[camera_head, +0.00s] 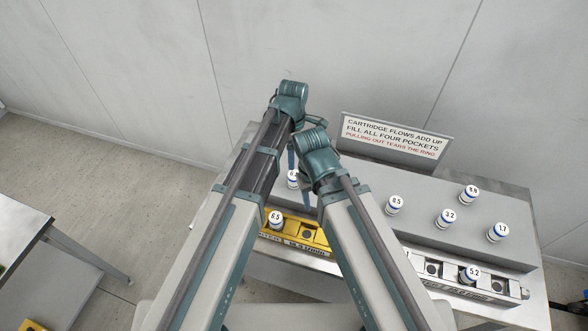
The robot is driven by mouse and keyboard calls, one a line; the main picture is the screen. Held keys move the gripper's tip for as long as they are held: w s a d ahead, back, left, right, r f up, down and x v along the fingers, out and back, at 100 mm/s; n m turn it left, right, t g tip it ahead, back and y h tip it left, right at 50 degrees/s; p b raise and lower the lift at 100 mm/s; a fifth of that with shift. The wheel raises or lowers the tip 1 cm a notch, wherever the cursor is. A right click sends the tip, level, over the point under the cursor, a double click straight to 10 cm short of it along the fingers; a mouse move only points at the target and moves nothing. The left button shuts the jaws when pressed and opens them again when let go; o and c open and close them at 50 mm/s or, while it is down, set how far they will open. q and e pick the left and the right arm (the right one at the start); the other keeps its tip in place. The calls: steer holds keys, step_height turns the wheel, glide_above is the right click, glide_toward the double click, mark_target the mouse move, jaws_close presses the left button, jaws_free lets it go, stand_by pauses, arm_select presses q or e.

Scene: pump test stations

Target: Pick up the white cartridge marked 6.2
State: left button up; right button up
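A white cartridge with a blue band (293,180) stands on the grey raised block, left of my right wrist. Its label starts with 6, and the rest is too small or covered to read surely. Dark blue finger-like parts show close to it, one above (291,157) and one at its lower right (306,198). I cannot tell which gripper they belong to or whether they touch it. My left arm reaches up past it and my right arm ends just right of it. Both wrists hide most of the grippers, so their opening cannot be seen.
A cartridge marked 6.5 (276,218) sits in a yellow pocketed holder (318,238). Cartridges 8.5 (395,205), 3.2 (445,218), 1.7 (498,232) and another (468,194) stand on the grey block (420,232). Cartridge 5.2 (470,274) sits in a pale holder (513,290). A sign (395,137) stands behind.

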mark_target(293, 173)
arm_select(q)
step_height(293, 173, down, 9)
steer(key=b, duration=0.8)
steer(key=shift+r+b, duration=0.2)
steer(key=shift+b, duration=0.2)
arm_select(e)
step_height(293, 173, down, 9)
steer(key=shift+r, duration=0.2)
arm_select(q)
step_height(293, 173, down, 5)
steer(key=b, duration=0.5)
steer(key=shift+s+d+f, duration=0.15)
arm_select(e)
step_height(293, 173, down, 5)
steer(key=shift+f, duration=0.15)
arm_select(q)
steer(key=shift+c, duration=0.3)
jaws_close()
